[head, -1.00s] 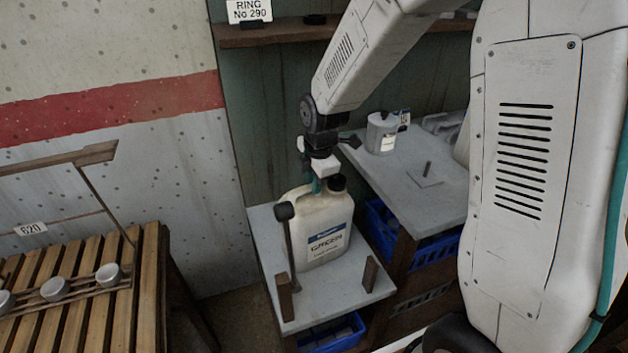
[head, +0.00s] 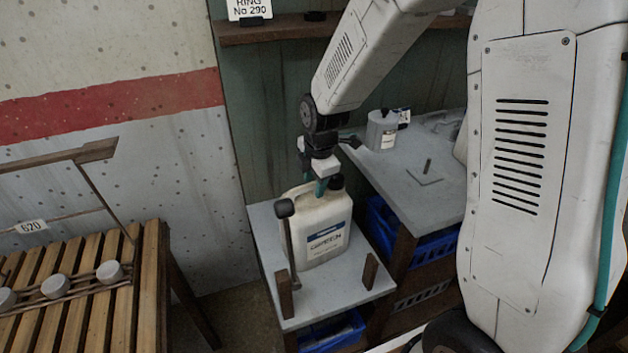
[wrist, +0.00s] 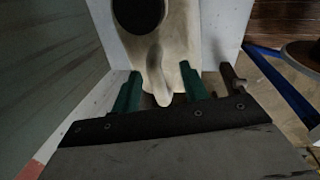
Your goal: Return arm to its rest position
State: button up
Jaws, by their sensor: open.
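My gripper (head: 317,184) points down just above the jug, its teal fingers spread. In the wrist view my gripper (wrist: 160,95) is open, with the jug's handle (wrist: 157,75) between or just beyond the two fingers. The cream jug (head: 322,230) with a blue-and-white label and a black cap (head: 336,182) stands upright on the low grey shelf (head: 345,298). Whether the fingers touch the handle cannot be told.
A dark post with a round knob (head: 285,208) stands left of the jug. A short wooden peg (head: 370,271) is at the right. A higher grey shelf holds a grey canister (head: 380,131). Blue crates (head: 432,246) sit below. A slatted bench (head: 100,290) is at left.

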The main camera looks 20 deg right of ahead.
notch_tip(320, 180, up, 8)
jog(key=s, duration=0.1)
jog(key=s+d+r+m, duration=0.1)
jog(key=s+r+m, duration=0.2)
jog(key=s+m, duration=0.3)
jog(key=s+d+r+m, duration=0.1)
jog(key=s+r+m, duration=0.3)
jog(key=s, duration=0.9)
jog(key=s+d+r+m, duration=0.2)
jog(key=s+r+m, duration=0.1)
jog(key=s+m, duration=0.6)
jog(key=shift+s+r+m+g, duration=0.2)
jog(key=shift+r+m+g, duration=0.1)
jog(key=shift+g, duration=0.1)
